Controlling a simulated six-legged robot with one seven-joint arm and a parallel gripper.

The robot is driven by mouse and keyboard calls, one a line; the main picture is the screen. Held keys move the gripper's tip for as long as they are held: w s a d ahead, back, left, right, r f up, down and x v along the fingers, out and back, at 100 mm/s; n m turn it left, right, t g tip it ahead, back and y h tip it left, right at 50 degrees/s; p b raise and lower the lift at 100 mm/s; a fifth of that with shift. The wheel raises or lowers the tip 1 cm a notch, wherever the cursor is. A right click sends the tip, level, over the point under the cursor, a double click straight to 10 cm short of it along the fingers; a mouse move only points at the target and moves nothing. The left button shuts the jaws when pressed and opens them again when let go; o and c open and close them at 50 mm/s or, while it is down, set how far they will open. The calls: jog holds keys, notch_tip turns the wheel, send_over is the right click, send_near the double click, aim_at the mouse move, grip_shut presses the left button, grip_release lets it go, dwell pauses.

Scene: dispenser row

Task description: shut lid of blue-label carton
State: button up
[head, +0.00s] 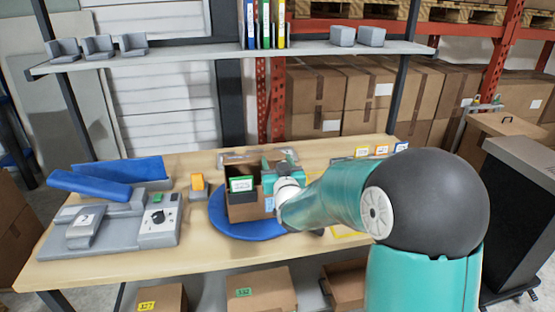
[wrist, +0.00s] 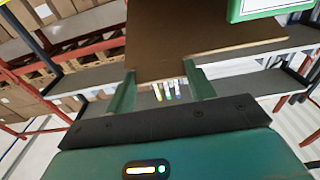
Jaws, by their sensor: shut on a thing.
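A brown open-topped carton (head: 243,208) stands on a round blue turntable (head: 225,227) on the workbench. A small blue patch (head: 269,204) shows on its right face, partly behind my arm. A green-framed white card (head: 241,184) is at its upper front; a green-edged white card also shows in the wrist view (wrist: 270,8). My gripper (wrist: 160,74) is at the carton's upper right side, shut on a brown cardboard panel (wrist: 190,35), which looks like the carton's lid. The panel extends beyond the fingers. My arm hides the carton's right side in the head view.
A grey device with a dial (head: 158,218) and a blue sloped tray (head: 90,186) are at the bench's left. An orange-topped block (head: 197,184) stands left of the turntable. A shelf (head: 180,57) with binders spans above.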

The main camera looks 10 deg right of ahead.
notch_tip(320, 180, down, 8)
jog(key=s, duration=0.1)
jog(key=shift+s+r, duration=0.2)
jog(key=shift+r, duration=0.05)
dwell(0.4)
jog(key=o, duration=1.4)
jog(key=shift+r, duration=0.1)
jog(key=shift+s, duration=0.1)
